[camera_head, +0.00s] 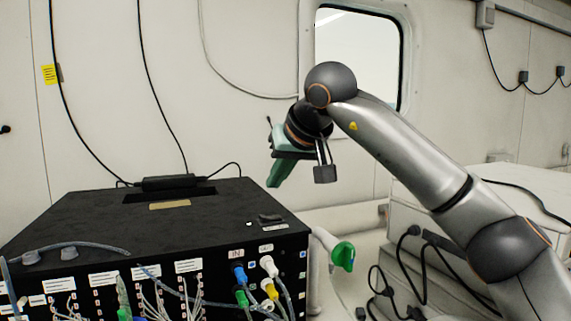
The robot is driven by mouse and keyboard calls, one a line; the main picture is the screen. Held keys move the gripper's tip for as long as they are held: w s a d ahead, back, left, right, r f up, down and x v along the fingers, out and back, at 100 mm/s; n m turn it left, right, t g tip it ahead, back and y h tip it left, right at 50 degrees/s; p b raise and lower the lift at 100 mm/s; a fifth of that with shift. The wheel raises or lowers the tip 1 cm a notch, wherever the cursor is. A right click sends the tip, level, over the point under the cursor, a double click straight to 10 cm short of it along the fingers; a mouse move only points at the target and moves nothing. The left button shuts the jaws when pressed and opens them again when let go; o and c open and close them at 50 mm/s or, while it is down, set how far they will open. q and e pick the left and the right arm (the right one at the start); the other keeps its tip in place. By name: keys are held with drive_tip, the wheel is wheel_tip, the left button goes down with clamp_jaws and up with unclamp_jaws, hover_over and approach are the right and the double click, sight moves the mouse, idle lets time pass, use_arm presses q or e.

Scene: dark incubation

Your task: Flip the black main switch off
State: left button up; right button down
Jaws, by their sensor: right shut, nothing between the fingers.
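A black box unit (100,212) stands at the lower left, with labels, ports and cables on its front. A small black raised part (270,218) sits on its top near the right front corner. It may be the main switch, but it is too small to tell, and its position cannot be read. My right gripper (325,174) hangs from its arm above and to the right of the box, apart from it. Its dark fingertips are together and empty. My left gripper is not in view.
Blue, green, white and yellow connectors (268,266) stick out at the box's right front. A green-ended part (343,256) stands right of the box. A black adapter (167,182) lies at the box's back. A white case (500,190) with cables stands at right.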

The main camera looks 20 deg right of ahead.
sight(271, 217)
drive_tip(key=f, duration=0.1)
drive_tip(key=w+f, duration=0.1)
drive_tip(key=f, duration=0.2)
drive_tip(key=shift+w+a+f, duration=0.1)
drive_tip(key=shift+w+a, duration=0.15)
drive_tip(key=shift+w, duration=0.15)
drive_tip(key=shift+a+f+b, duration=0.15)
drive_tip(key=shift+f+b, duration=0.15)
drive_tip(key=shift+f, duration=0.4)
